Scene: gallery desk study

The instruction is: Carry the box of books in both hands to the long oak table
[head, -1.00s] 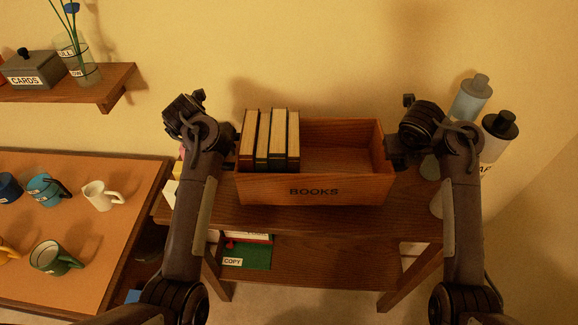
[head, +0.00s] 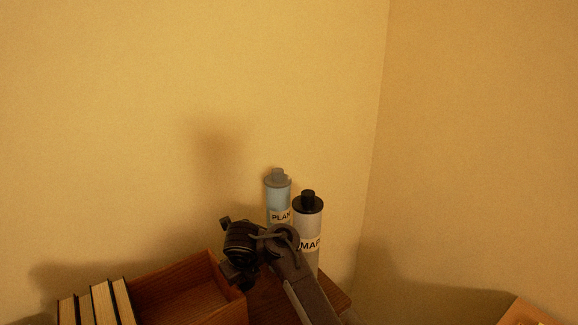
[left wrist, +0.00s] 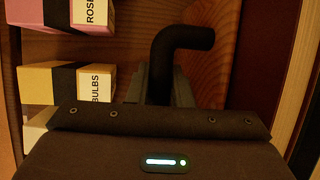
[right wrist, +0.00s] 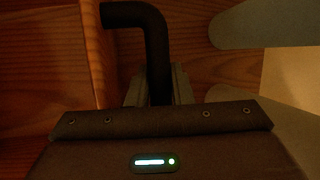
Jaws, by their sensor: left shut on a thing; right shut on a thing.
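The wooden box of books (head: 185,292) shows at the lower left of the head view, cut off by the bottom edge. Several pale-edged books (head: 102,303) stand at its left side; its right side is empty. My right gripper (head: 240,274) is at the box's right end, and in the right wrist view (right wrist: 158,92) it is shut on a black bent handle (right wrist: 152,45). My left gripper is outside the head view; in the left wrist view (left wrist: 165,90) it is shut on a similar handle (left wrist: 165,60). Whether the box touches the wooden stand is hidden. The long oak table is not identifiable.
A pale blue PLAN tube (head: 278,195) and a white MAP tube (head: 308,225) stand close behind my right arm on the wooden stand (head: 336,290). ROSE (left wrist: 92,14) and BULBS (left wrist: 95,85) packets lie near my left gripper. A light wooden corner (head: 525,313) shows at lower right.

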